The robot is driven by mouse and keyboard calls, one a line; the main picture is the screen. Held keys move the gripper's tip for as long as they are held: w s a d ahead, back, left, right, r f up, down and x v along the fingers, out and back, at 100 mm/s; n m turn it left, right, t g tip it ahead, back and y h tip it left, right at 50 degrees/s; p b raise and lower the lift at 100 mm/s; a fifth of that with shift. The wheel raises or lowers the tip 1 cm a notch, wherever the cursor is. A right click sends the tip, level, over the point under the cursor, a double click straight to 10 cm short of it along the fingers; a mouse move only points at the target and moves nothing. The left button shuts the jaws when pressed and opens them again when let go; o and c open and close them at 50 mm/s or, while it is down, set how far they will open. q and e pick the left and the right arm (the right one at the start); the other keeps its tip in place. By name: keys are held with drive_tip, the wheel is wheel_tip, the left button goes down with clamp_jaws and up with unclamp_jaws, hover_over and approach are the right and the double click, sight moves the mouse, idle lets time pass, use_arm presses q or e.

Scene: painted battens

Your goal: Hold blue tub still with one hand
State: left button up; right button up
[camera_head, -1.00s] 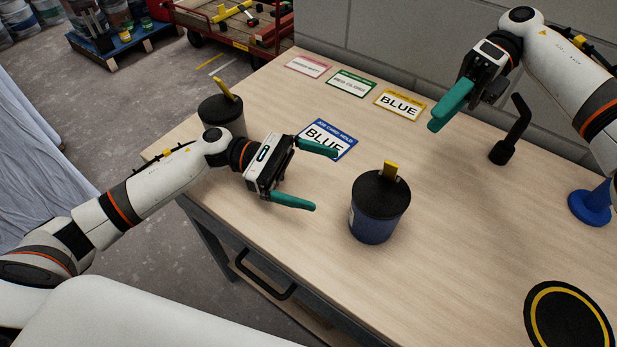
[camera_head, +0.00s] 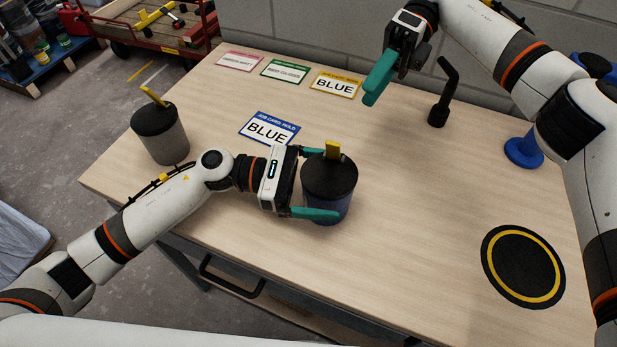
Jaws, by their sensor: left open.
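The near finger crosses the front of the tub's lower wall; the far finger is partly hidden behind the lid. I cannot tell whether either finger touches. My right gripper (camera_head: 378,82) hangs above the back of the bench, away from the tub; its fingers overlap in this view.
A grey tub (camera_head: 166,146) with a black lid stands at the bench's left edge. A blue-bordered BLUE card (camera_head: 269,129) lies behind my left gripper. A black stand (camera_head: 439,112), a blue stand (camera_head: 524,152) and a black disc with a yellow ring (camera_head: 523,266) are to the right.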

use_arm(q)
drive_tip(key=c, duration=1.3)
drive_tip(key=shift+o, duration=0.2)
use_arm(e)
drive_tip(key=shift+r, duration=0.1)
drive_tip(key=c, duration=0.3)
drive_tip(key=a+r+n+t+h, duration=0.1)
drive_tip(key=r+t+h, duration=0.1)
drive_tip(key=s+a+r+t+h, duration=0.1)
drive_tip(key=r+t+h, duration=0.1)
drive_tip(key=r+t, duration=0.1)
drive_tip(key=a+r+n+t+h, duration=0.1)
drive_tip(key=a+r+t+h, duration=0.1)
drive_tip(key=r, duration=0.1)
drive_tip(key=shift+s+a+r+n+t, duration=0.1)
drive_tip(key=shift+s+r+n+t, duration=0.05)
drive_tip(key=shift+s+n+t, duration=0.15)
clamp_jaws()
drive_tip(key=shift+w+a+r+t+h, duration=0.1)
drive_tip(key=shift+r+t+h, duration=0.2)
drive_tip(key=shift+r, duration=0.05)
